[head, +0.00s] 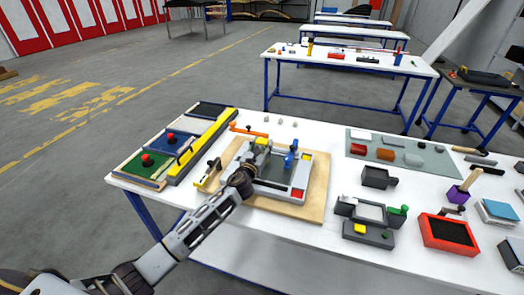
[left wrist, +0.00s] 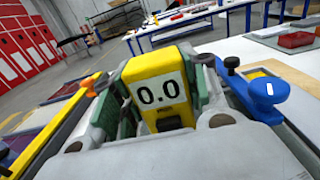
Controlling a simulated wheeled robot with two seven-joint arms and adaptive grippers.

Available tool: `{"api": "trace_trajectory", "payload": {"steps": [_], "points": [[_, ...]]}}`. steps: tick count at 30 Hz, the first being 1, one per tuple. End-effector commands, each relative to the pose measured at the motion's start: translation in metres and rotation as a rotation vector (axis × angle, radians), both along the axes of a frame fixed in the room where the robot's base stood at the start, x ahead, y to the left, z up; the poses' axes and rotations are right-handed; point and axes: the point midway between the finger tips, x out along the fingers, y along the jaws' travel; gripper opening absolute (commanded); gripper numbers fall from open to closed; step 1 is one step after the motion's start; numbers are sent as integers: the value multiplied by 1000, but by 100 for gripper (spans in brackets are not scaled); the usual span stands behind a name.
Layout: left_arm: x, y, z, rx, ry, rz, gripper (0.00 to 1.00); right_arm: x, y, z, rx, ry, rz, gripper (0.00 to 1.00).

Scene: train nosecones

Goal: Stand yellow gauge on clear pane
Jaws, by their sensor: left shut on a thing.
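The yellow gauge (left wrist: 151,65) reads "0.0" on a white display in the left wrist view. It sits between the green-lined fingers of my left gripper (left wrist: 158,92), which is shut on it. In the head view the gauge (head: 263,141) shows as a small yellow patch at the end of my left gripper (head: 259,148), over the grey fixture (head: 290,183). I cannot tell whether the gauge touches anything below. The fixture's middle is partly hidden by my arm, and I cannot make out the clear pane for certain. My right gripper is not in view.
A blue clamp (head: 290,160) stands on the fixture, close right of the gripper. The fixture lies on a wooden board (head: 314,211). A long yellow bar (head: 205,145) and coloured trays lie left. A grey-green sheet (head: 436,165) with small blocks and several bins fill the right.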

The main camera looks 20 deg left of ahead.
Motion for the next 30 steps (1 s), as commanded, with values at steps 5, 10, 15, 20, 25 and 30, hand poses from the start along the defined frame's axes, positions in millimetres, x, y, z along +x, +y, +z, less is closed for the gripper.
{"api": "trace_trajectory", "payload": {"steps": [5, 10, 15, 20, 25, 30], "points": [[0, 0, -13, 0, -1, 0, 10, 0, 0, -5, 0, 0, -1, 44], [0, 0, -13, 1, -2, 0, 10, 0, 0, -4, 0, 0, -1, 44], [0, 0, -13, 1, -1, 0, 10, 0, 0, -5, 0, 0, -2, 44], [0, 0, -17, 1, 0, 0, 46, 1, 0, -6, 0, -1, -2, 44], [0, 0, -16, 1, 0, 0, 65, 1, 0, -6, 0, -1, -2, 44], [0, 0, -16, 1, 0, 0, 65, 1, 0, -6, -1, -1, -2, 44]]}}
